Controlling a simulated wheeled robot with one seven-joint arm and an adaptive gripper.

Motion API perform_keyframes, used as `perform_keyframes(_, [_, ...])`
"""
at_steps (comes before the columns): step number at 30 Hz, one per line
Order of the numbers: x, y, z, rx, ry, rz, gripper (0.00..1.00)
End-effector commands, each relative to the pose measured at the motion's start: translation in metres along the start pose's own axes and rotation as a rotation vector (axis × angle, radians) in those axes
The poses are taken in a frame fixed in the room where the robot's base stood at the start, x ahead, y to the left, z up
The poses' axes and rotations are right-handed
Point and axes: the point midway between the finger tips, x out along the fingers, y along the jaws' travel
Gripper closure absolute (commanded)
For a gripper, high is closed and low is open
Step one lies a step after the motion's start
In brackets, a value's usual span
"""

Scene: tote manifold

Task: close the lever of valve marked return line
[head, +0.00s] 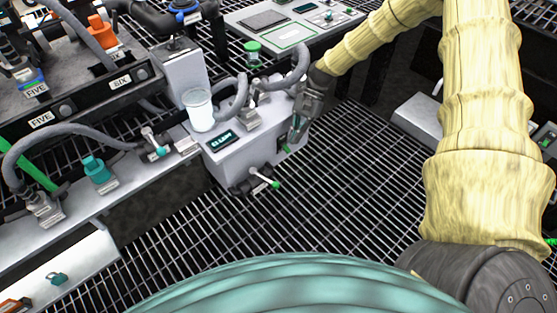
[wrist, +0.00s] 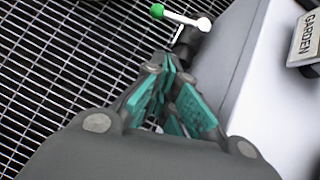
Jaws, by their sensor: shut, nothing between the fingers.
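In the wrist view, a valve lever (wrist: 185,17), a white rod with a green knob at its left end, sits on a dark valve body beside a pale box, just beyond my fingertips. In the head view, a white lever with a green tip (head: 264,178) sticks out from the box's lower front. I cannot tell whether these are the same valve. No return line label is readable. My gripper (head: 294,138) is beside the box's right end in the head view. Its teal-padded fingers (wrist: 172,104) are shut and empty, apart from the lever in the wrist view.
The pale box (head: 242,165) carries a small dark display and grey hoses. A plate reading GARDEN (wrist: 307,38) is on it. Another small lever (head: 154,142) and a teal fitting (head: 97,169) stand on the ledge at left. Open metal grating (head: 330,210) lies below and to the right.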

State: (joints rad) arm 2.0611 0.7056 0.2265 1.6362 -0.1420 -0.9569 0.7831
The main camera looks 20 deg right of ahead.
Motion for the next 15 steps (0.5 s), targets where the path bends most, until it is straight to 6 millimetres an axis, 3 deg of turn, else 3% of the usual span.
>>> perform_keyframes(15, [0.076, -0.002, 0.0, -0.004, -0.002, 0.004, 1.0])
